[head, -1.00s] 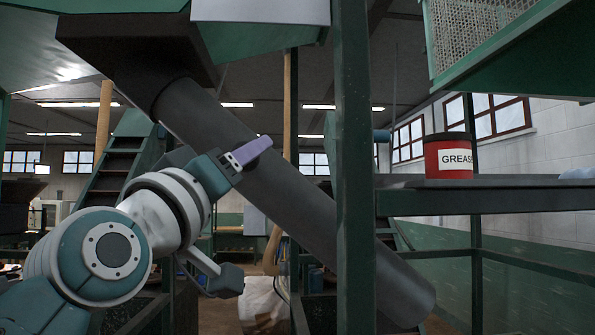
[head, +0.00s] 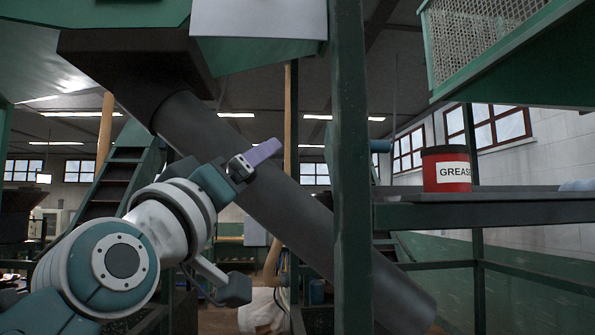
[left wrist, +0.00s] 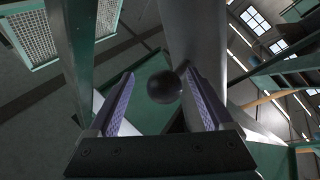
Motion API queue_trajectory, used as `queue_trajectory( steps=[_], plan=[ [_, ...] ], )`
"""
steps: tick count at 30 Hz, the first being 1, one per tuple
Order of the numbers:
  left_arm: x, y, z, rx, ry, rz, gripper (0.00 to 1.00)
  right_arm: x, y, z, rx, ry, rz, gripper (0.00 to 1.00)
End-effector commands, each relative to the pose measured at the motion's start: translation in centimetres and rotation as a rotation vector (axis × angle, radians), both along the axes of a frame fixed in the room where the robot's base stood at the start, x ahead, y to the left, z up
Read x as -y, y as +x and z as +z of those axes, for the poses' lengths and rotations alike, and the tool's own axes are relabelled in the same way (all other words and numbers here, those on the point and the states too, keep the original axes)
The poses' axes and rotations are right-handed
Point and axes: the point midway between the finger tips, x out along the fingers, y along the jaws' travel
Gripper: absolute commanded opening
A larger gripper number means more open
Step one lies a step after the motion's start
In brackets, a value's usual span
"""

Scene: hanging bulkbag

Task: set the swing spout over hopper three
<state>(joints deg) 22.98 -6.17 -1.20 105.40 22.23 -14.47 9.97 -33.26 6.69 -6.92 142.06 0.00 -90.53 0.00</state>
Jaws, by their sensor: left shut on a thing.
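The swing spout (head: 285,205) is a dark grey tube. It slants from a dark box-shaped outlet (head: 135,65) at the upper left down to the right, passing behind a green post. My left gripper (head: 262,153) has a purple finger in front of the tube in the head view. The knob is hidden in the head view. I cannot make out hopper three. My right gripper is out of view.
A green upright post (head: 352,170) stands in front of the spout. A shelf (head: 470,212) at right carries a red grease tin (head: 447,170). A mesh-sided green frame (head: 480,40) hangs at the upper right. Green stairs (head: 118,175) rise behind at left.

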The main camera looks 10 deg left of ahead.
Motion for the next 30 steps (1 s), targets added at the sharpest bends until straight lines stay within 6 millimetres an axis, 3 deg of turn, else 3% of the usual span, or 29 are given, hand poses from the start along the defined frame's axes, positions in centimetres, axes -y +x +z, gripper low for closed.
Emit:
queue_trajectory(
  steps=[5,19,30],
  plan=[
    [-0.1,-0.9,-0.4,0.008,0.001,0.001,0.78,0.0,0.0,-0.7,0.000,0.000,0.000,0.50],
    [-0.9,-7.9,-4.2,-0.001,0.000,-0.001,0.78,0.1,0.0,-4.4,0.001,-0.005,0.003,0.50],
    [-1.0,-8.9,-4.3,-0.001,-0.001,-0.003,0.78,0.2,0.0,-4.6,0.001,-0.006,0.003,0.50]
  ],
)
